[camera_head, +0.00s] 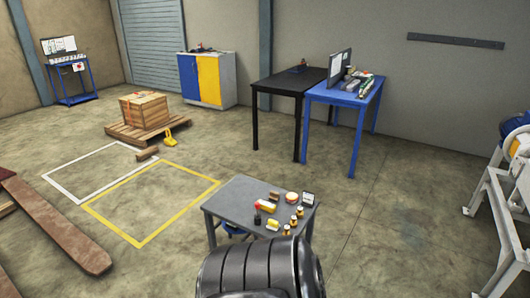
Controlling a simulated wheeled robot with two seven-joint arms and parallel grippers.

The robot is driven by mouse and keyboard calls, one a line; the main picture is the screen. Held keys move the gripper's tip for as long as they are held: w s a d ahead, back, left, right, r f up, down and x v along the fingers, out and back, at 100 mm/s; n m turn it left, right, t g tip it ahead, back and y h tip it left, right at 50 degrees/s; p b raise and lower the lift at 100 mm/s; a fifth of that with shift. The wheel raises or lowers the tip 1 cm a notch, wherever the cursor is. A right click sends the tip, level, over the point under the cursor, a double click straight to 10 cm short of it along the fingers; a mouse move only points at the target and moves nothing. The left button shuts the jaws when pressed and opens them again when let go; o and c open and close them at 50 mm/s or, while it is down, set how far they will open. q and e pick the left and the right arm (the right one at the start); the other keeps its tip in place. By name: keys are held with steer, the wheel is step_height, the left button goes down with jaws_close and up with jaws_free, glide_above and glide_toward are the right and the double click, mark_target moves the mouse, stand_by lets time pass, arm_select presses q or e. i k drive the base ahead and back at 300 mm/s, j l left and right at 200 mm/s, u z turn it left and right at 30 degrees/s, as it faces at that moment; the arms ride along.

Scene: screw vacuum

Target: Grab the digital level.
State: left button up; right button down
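A grey table (236,196) stands in the lower middle, with several small items on its right part. A yellow and red item (266,206) lies near the middle of them. A dark box with a pale face (308,199) stands at the right edge. Several small dark and yellow pieces (293,221) are near the front right. I cannot tell which of these, if any, is the digital level; they are too small. A black ribbed part, which seems to be mine, covers the bottom middle. Neither of my grippers is in view.
A black table (289,84) and a blue table (346,96) with a screen and tools stand at the back. A wooden crate (144,109) is on a pallet. A white-framed machine (495,200) is at the right. Floor beside the grey table is clear.

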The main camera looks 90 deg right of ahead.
mark_target(267, 206)
steer(key=z, duration=2.8)
steer(key=i+l+z, duration=0.2)
steer(key=i, duration=0.75)
steer(key=i+l+z, duration=0.25)
steer(key=i, duration=0.75)
